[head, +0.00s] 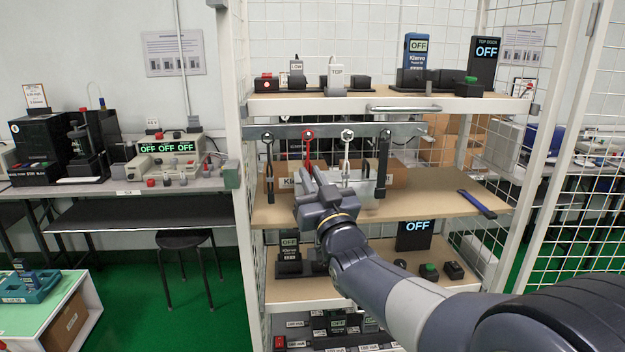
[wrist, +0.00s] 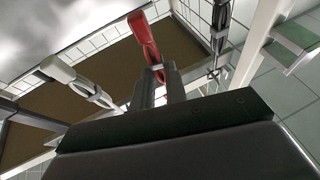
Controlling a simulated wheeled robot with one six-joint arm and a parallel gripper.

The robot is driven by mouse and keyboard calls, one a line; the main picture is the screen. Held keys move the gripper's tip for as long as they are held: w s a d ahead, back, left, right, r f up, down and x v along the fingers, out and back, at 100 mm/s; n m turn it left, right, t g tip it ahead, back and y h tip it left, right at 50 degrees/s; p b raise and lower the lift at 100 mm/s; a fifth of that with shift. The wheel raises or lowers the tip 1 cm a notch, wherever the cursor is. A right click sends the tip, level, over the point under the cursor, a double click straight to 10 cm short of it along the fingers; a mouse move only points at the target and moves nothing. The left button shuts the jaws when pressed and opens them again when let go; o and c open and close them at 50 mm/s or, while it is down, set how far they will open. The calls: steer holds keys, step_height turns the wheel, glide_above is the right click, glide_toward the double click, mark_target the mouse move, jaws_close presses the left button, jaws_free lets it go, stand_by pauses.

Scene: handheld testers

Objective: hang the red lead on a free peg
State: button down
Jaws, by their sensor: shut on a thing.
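The red lead (head: 308,146) is upright at the grey peg rail (head: 230,132), with its top end at the second peg from the left. I cannot tell whether its loop is around that peg or just in front of it. My gripper (head: 312,172) is shut on the lower part of the red lead. In the wrist view the red lead (wrist: 145,38) rises from between my fingertips (wrist: 160,75). A black lead (head: 268,155) hangs left of it, a white lead (head: 346,152) right of it, and a thicker black one (head: 383,160) further right.
The wooden shelf (head: 440,190) lies below the rail, with a clear bin (head: 368,188) behind the leads and a blue-handled tool (head: 477,204) at the right. The upper shelf (head: 290,107) carries testers. White posts and mesh flank the rack.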

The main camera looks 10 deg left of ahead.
steer(key=c, duration=1.3)
jaws_free()
steer(key=shift+c, duration=0.2)
steer(key=b+v, duration=0.1)
steer(key=v, duration=1)
steer(key=shift+w, duration=0.1)
